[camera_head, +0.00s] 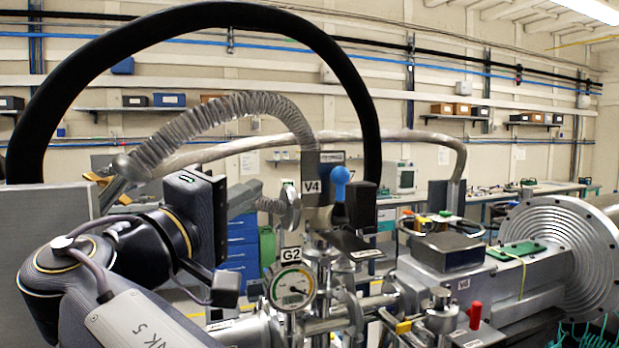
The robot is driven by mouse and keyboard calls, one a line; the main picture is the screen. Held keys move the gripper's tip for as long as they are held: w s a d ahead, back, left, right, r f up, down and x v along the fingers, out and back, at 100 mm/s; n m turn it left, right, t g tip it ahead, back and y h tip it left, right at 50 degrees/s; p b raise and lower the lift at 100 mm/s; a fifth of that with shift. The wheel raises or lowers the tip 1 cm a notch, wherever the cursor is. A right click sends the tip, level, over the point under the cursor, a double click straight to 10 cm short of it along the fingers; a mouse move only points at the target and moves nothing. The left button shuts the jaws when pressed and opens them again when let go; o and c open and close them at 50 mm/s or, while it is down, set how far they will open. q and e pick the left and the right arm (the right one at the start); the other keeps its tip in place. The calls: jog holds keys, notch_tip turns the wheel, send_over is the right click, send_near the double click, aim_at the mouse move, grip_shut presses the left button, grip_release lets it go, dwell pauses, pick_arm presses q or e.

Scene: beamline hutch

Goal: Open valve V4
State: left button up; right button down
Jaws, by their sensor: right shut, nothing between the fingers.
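Valve V4 stands near the middle, marked by a white V4 label (311,186) on a grey block. A blue rounded handle (340,183) stands upright just right of the label, in front of a dark part. My right gripper (250,197) is at the left of the valve, shut and empty, its dark body side-on to the camera. It appears apart from the blue handle, with a bellows end and flange (290,207) showing between them. The exact fingertips are hard to make out. My left gripper is not in view.
A G2 gauge (292,287) stands below the valve. A corrugated hose (220,115) and a thick black hose (350,75) arch overhead. A red handle (475,314) and a large ribbed flange (560,255) are at right. Pipework crowds the lower middle.

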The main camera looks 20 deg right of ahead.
aim_at(332, 219)
jog(key=w+d+r+p, duration=0.1)
jog(key=w+d+p, duration=0.2)
jog(key=d, duration=0.8)
jog(key=shift+w+d+r+p, duration=0.15)
jog(key=shift+w+p, duration=0.1)
jog(key=shift+p, duration=0.1)
jog(key=shift+s, duration=0.1)
jog(key=shift+s+a+f+m+g+h+b, duration=0.1)
jog(key=shift+s+f+m+g+h+b, duration=1.35)
jog(key=shift+m+b, duration=2.7)
jog(key=shift+s+a+f+m+g+h+b, duration=0.15)
jog(key=shift+s+m+g+h+b, duration=0.6)
jog(key=shift+m+g+h+b, duration=2.15)
jog(key=shift+s+d+f+m+g+h+b, duration=0.1)
jog(key=shift+s+f+m+g+h+b, duration=0.6)
jog(key=shift+m+g+b, duration=3.25)
jog(key=t+b, duration=0.2)
jog(key=b, duration=0.1)
jog(key=s+t+b, duration=0.1)
jog(key=b, duration=0.1)
jog(key=shift+a+f+m+y, duration=0.1)
jog(key=shift+f+m+y, duration=0.15)
jog(key=shift+m, duration=0.05)
